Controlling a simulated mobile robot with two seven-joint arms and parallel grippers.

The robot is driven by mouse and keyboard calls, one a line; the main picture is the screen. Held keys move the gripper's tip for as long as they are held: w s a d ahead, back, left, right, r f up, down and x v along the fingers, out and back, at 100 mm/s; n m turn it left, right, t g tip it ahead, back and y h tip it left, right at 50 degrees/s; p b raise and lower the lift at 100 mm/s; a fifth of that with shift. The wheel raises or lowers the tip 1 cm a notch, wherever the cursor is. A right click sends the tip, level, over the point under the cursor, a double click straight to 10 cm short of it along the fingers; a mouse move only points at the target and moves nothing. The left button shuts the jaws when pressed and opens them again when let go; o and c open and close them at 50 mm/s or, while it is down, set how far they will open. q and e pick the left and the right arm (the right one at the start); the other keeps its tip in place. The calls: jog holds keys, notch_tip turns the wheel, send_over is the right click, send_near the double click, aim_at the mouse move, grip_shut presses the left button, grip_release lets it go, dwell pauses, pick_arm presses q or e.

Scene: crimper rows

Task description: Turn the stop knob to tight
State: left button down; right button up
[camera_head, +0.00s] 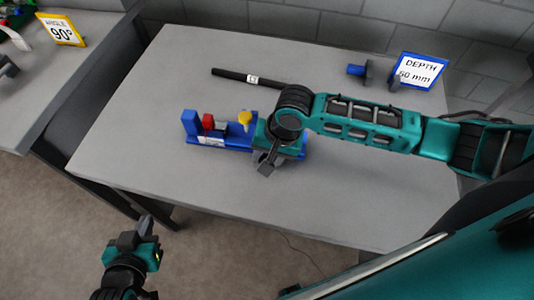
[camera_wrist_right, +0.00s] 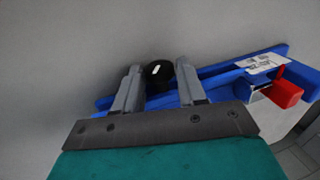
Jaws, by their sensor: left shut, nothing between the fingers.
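A blue fixture (camera_head: 190,126) stands on the grey table, carrying a red block (camera_head: 208,121) and a yellow-topped part (camera_head: 245,118). My right gripper (camera_head: 266,168) is over its right end and hides that part in the head view. In the right wrist view, a black round knob (camera_wrist_right: 159,73) with a white mark lies between the spread fingertips of my right gripper (camera_wrist_right: 158,85). I cannot tell whether the fingers touch it. The fixture's blue rail (camera_wrist_right: 222,73) runs behind. My left gripper (camera_head: 147,226) is shut and empty, below the table's front edge.
A black rod (camera_head: 245,78) with a white label lies behind the fixture. A blue and black part (camera_head: 358,70) and a "DEPTH 50 mm" sign (camera_head: 417,71) stand at the back right. The table (camera_head: 150,150) is clear to the left and in front.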

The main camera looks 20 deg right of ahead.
jog(key=o, duration=0.3)
jog(key=v, duration=1.3)
